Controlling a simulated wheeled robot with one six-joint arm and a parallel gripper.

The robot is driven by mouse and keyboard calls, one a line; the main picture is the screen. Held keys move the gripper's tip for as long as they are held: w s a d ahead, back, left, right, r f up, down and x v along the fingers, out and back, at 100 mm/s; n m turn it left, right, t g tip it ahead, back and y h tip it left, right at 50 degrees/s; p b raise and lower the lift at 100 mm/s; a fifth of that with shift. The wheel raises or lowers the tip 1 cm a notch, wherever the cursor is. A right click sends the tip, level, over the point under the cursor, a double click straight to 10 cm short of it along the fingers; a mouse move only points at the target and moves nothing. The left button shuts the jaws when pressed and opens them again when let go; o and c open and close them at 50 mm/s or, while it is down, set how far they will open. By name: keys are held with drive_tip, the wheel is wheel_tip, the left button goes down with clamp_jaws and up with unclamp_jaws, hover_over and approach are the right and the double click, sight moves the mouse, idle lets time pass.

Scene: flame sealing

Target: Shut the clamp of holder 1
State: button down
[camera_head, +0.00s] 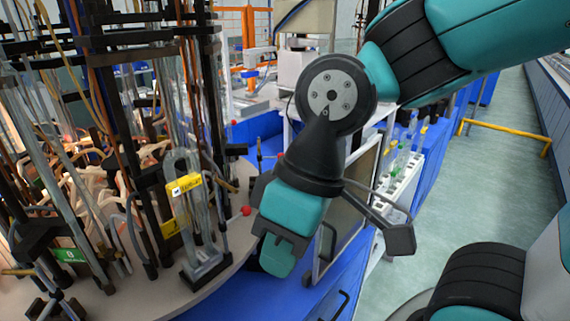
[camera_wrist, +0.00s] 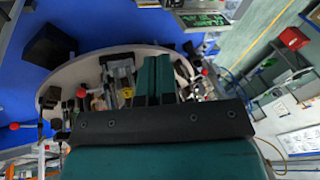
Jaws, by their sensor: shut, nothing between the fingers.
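My gripper (camera_head: 276,260) is shut and empty, with its teal fingers pointing down beside the round grey table's edge. In the wrist view the two fingers (camera_wrist: 156,78) lie together over the round table. A glass vessel with a yellow label (camera_head: 185,184) stands upright in a dark holder (camera_head: 205,268) left of my gripper. A lever with a red knob (camera_head: 246,211) sticks out toward my gripper, a little apart from it. In the wrist view a red knob (camera_wrist: 205,72) shows right of the fingers. I cannot read which holder is number 1, nor tell the clamp's state.
The round table (camera_head: 150,300) is crowded with upright glass tubes, dark stands and hoses. A green label (camera_head: 69,255) marks another station at left. Blue cabinets (camera_head: 330,295) and a white rack with small bottles (camera_head: 400,180) stand at right.

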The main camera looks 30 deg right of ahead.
drive_tip(key=shift+d, duration=0.1)
drive_tip(key=w+d+r+m+p, duration=0.3)
drive_tip(key=w+d+m, duration=0.3)
drive_tip(key=w+m, duration=0.4)
drive_tip(key=w+d+r+m+g+p, duration=0.1)
drive_tip(key=w+d+r+m+p, duration=0.2)
drive_tip(key=w+d+m, duration=0.3)
drive_tip(key=w+r+m, duration=0.1)
drive_tip(key=w+m, duration=0.4)
drive_tip(key=shift+d+g+y, duration=0.15)
drive_tip(key=shift+g+y, duration=0.15)
drive_tip(key=shift+y, duration=0.1)
